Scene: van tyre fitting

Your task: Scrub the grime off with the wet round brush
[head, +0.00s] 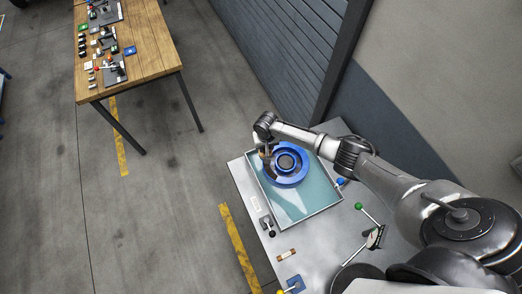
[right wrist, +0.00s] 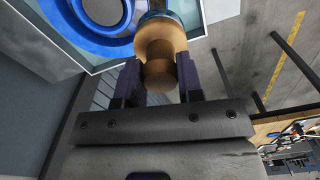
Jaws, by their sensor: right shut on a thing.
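A blue round ring-shaped part (head: 298,176) with a grey centre lies in a shallow teal tray (head: 312,197) on the metal bench. A dark patch shows on its left side; I cannot tell whether it is grime or shadow. My right gripper (head: 264,147) is over the ring's upper left edge. In the right wrist view my right gripper (right wrist: 157,70) is shut on the wooden handle of the round brush (right wrist: 162,50). The blue ring (right wrist: 78,35) is close beside the brush there. The bristles are mostly hidden, so contact is unclear. My left gripper is out of view.
The metal bench (head: 320,250) also holds a small clamp-like device (head: 268,224), a green-knobbed lever (head: 359,206) and a blue-knobbed piece (head: 340,182). A grey wall stands behind the bench. A wooden table (head: 150,55) with several small tools is at the upper left, across open floor.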

